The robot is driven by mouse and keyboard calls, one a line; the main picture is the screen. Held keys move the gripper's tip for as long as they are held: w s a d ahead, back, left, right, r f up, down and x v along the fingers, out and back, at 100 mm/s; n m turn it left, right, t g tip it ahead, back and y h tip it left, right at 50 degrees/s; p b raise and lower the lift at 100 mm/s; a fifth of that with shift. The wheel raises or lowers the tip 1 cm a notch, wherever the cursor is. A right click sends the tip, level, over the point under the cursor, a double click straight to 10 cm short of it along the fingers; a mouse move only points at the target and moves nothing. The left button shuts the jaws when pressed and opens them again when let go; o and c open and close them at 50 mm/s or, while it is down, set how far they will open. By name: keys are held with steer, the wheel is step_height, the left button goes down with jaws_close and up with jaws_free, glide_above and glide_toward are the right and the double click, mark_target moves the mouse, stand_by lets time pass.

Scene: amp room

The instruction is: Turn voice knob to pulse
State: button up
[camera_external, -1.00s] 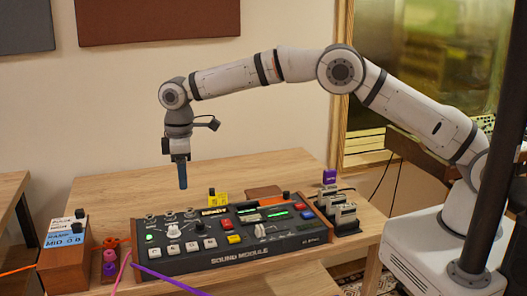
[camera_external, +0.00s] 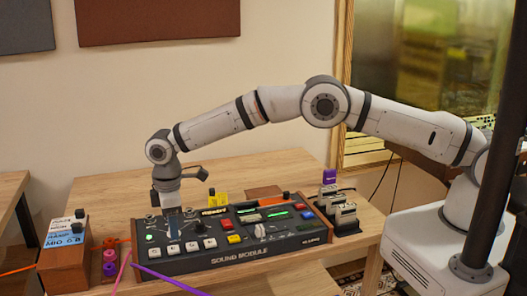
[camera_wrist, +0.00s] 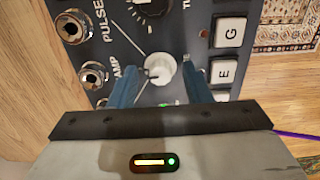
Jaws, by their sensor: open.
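The sound module (camera_external: 240,258) is a dark panel in a wooden case on the table. Its white voice knob (camera_wrist: 160,70) shows in the wrist view, with printed lines fanning out from it. The word PULSE (camera_wrist: 115,16) is printed at upper left of the knob, and part of another label, AMP, is nearer on the left. My gripper (camera_wrist: 160,90) is open, pointing down at the panel, with one blue finger on each side of the knob. In the external view my gripper (camera_external: 174,230) covers the knob. I cannot tell whether the fingers touch it.
Metal jacks (camera_wrist: 92,75) line the panel's left side in the wrist view. White letter keys (camera_wrist: 228,32) are close on the right, and a black knob (camera_wrist: 154,6) is beyond. A wooden box with a blue label (camera_external: 64,240) and cables stand left of the module.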

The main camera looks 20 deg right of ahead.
jaws_close()
stand_by(0.4)
steer(key=m+b, duration=0.2)
steer(key=m, duration=0.1)
steer(key=shift+m, duration=0.4)
steer(key=shift+m+b, duration=0.6)
steer(key=shift+m, duration=1.9)
steer(key=shift+r, duration=0.1)
jaws_free()
